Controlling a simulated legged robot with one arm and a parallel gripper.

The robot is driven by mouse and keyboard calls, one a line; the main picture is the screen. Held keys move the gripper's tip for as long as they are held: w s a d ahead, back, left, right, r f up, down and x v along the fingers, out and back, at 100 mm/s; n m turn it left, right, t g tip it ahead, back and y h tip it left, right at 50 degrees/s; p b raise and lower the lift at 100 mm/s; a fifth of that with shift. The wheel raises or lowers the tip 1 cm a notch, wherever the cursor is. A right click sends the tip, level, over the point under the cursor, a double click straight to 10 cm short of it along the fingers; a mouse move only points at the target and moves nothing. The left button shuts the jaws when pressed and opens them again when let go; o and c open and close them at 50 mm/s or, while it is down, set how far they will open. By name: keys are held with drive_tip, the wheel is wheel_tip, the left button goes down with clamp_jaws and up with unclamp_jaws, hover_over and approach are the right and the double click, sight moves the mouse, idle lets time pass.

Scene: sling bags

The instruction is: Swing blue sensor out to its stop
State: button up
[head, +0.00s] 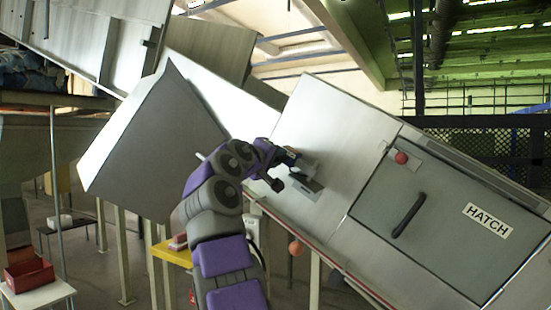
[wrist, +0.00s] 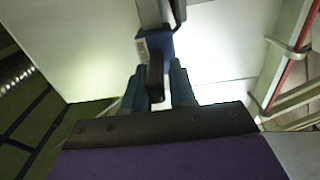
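The blue sensor (wrist: 143,45) is in the upper middle of the wrist view, on a grey bracket arm against the pale panel. A dark stub hangs from it towards me. My gripper (wrist: 160,76) has its two fingers apart, one on each side of the dark stub. The picture does not show clearly whether they press on it. In the head view my gripper (head: 282,168) is at the face of the tilted chute, beside a small grey bracket plate (head: 304,186). The sensor is mostly hidden there by my gripper.
The chute's hatch panel (head: 440,225) with a black handle (head: 409,215) and a red knob (head: 401,158) is to the right. An orange ball-shaped knob (head: 296,248) hangs below the chute's lower edge. A grey hood (head: 160,140) stands left of my arm.

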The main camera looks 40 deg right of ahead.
clamp_jaws()
drive_tip(key=shift+f, duration=0.15)
drive_tip(key=shift+s+f+b, duration=0.15)
drive_tip(key=shift+b, duration=0.15)
